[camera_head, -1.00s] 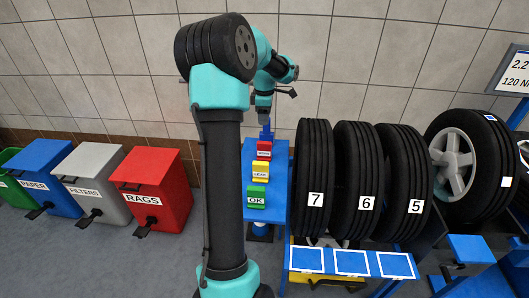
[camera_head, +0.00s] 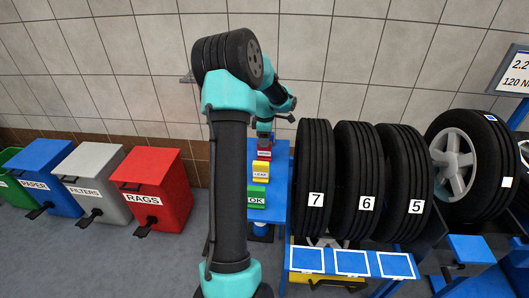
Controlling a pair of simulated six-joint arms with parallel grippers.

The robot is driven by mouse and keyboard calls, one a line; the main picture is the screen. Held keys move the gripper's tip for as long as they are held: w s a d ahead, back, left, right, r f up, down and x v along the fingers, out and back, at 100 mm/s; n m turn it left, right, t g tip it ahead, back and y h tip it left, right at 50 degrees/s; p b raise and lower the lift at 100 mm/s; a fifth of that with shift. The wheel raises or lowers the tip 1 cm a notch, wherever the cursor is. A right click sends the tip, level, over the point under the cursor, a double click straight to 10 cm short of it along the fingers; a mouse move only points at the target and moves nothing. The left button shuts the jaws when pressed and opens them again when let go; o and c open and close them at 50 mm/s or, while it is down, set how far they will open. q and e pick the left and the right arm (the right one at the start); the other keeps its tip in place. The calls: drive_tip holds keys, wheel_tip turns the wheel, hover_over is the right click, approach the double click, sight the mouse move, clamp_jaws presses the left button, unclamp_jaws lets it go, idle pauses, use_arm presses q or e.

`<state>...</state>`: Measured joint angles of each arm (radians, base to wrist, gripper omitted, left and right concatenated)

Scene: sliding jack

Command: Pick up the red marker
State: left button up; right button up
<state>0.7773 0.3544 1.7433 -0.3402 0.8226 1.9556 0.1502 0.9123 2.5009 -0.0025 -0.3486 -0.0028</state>
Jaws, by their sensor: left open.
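The red marker (camera_head: 264,154) is a small red block with a white label, at the far end of a row on the narrow blue stand. A yellow marker labelled LEAK (camera_head: 260,172) and a green marker labelled OK (camera_head: 257,197) stand nearer in the same row. My left gripper (camera_head: 265,139) is open at the red marker, reaching down from above. Its fingers are small and dark here, and I cannot tell whether they touch the marker. My right gripper is not in view.
Tires numbered 7 (camera_head: 315,180), 6 (camera_head: 358,180) and 5 (camera_head: 404,180) stand in a rack right of the stand. A red RAGS bin (camera_head: 152,185) and other bins stand at left. The blue stand (camera_head: 277,190) is narrow.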

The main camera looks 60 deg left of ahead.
sight(265, 156)
use_arm(q)
drive_tip(key=shift+f, duration=2.6)
clamp_jaws()
drive_tip(key=shift+r, duration=0.1)
wheel_tip(265, 156, up, 10)
drive_tip(key=shift+f, duration=0.1)
